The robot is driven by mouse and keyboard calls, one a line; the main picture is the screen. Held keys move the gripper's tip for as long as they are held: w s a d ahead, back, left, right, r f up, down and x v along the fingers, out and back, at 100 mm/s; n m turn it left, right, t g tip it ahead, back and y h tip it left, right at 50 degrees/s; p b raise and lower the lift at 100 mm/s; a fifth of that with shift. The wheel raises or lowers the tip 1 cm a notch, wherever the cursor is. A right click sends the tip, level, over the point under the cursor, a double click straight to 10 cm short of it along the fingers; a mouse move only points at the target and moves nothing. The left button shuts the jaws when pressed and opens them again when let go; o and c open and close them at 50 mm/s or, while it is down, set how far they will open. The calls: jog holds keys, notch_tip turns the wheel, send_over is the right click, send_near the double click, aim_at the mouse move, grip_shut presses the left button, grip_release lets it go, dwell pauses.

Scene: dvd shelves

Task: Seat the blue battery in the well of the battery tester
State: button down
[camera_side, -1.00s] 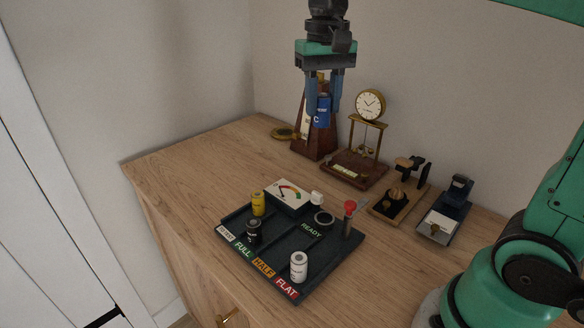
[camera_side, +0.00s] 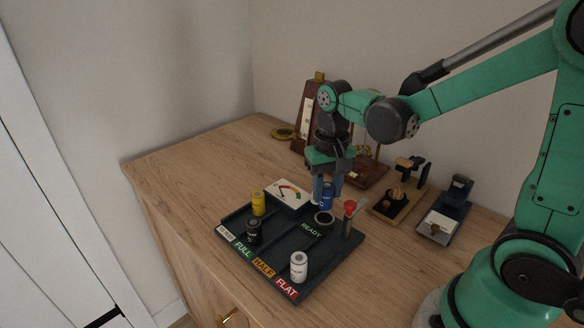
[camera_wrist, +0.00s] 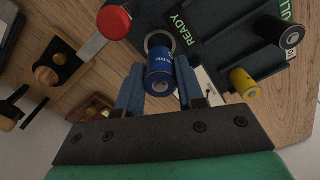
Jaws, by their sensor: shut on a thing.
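The blue battery (camera_side: 326,197) is upright between the fingers of my gripper (camera_side: 327,188), which is shut on it. The battery tester (camera_side: 287,259) is a dark tray with a meter (camera_side: 292,194) and a READY label. Its well, a grey ring (camera_side: 324,219), lies just below and slightly in front of the battery in the side view. In the wrist view the blue battery (camera_wrist: 160,72) sits between the blue fingers, its end partly covering the ring (camera_wrist: 157,39). Whether the battery's lower end touches the ring cannot be told.
A red-topped lever (camera_side: 349,209) stands right beside the well. Yellow (camera_side: 258,204), black (camera_side: 254,232) and white (camera_side: 299,266) batteries stand on the tester. Behind are a wooden metronome (camera_side: 306,115), partly hidden, and small stands (camera_side: 399,199). The desk's left is clear.

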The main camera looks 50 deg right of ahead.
aim_at(326, 207)
jog(key=shift+f, duration=2.15)
jog(key=shift+f, duration=0.2)
jog(key=c, duration=0.5)
grip_release()
jog(key=shift+c, duration=0.2)
jog(key=shift+r, duration=0.1)
